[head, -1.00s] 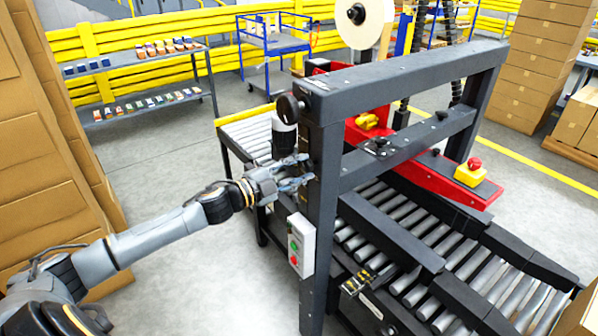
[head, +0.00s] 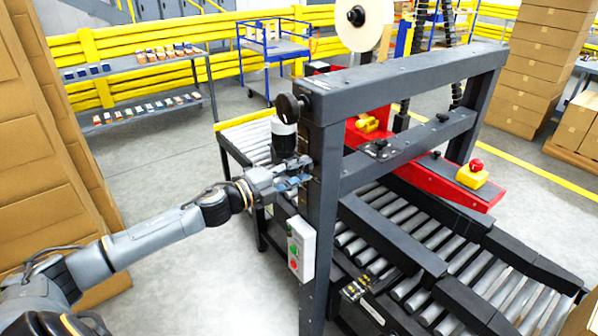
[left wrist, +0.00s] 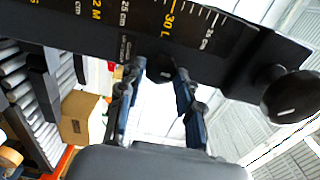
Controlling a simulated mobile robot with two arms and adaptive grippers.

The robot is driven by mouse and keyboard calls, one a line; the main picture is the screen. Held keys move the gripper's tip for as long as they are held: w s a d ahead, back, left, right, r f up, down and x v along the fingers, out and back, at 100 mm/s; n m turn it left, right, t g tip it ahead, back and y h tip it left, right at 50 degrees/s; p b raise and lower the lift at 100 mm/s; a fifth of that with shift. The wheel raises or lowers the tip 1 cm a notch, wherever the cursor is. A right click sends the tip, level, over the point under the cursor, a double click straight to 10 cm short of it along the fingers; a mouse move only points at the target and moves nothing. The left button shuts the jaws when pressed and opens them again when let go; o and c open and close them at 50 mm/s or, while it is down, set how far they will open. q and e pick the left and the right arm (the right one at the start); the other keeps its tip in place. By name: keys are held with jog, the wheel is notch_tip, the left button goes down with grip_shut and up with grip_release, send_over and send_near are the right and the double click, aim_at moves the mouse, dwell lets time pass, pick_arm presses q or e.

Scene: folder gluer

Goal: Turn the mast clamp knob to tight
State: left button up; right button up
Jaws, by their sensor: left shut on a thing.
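The mast (head: 318,215) is the dark upright post of the machine's frame. My left gripper (head: 303,172) is at the left face of this post, below the frame's top corner. In the left wrist view its two fingers (left wrist: 161,85) are on either side of a small dark knob, the mast clamp knob (left wrist: 164,73), just below the scale plate. The gripper is shut on this knob, which the fingers partly hide. My right gripper is not in view.
A larger round black knob (head: 290,107) juts out near the frame's top corner; it also shows in the left wrist view (left wrist: 292,97). A control box (head: 300,247) with green and red buttons hangs below my gripper. Stacked cartons (head: 60,150) stand at the left.

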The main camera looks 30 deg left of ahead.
pick_arm(q)
jog(key=o, duration=1.1)
jog(key=shift+o, duration=0.2)
jog(key=shift+s, duration=0.15)
jog(key=v, duration=1.1)
jog(key=shift+s, duration=0.4)
jog(key=shift+a, duration=0.1)
